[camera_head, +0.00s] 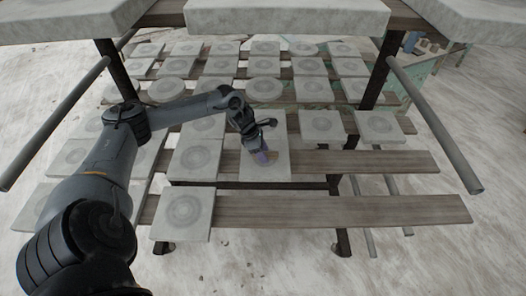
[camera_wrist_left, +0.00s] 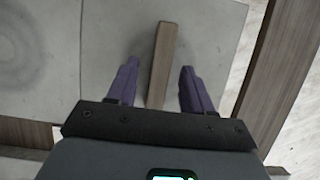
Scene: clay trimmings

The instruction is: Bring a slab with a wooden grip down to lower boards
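The grey slab (camera_head: 279,173) with a wooden grip lies flat at the left part of a wooden board (camera_head: 370,161) in the head view. In the left wrist view the slab (camera_wrist_left: 205,40) fills the middle and its wooden grip (camera_wrist_left: 162,50) is a narrow upright bar. My left gripper (camera_head: 262,157) is over this slab. Its purple fingers (camera_wrist_left: 160,68) are open on both sides of the grip, with a gap at each side. In the head view the gripper partly hides the grip. My right gripper is not in view. A lower, nearer board (camera_head: 340,209) has a long bare stretch.
A slab with a round mark (camera_head: 183,211) lies at the left end of the nearer board. Another slab (camera_head: 196,159) sits left of the gripped-type slab. Several slabs fill the boards behind. Dark posts (camera_head: 373,75) and side rails (camera_head: 436,125) frame the rack. Large slabs (camera_head: 285,18) lie overhead.

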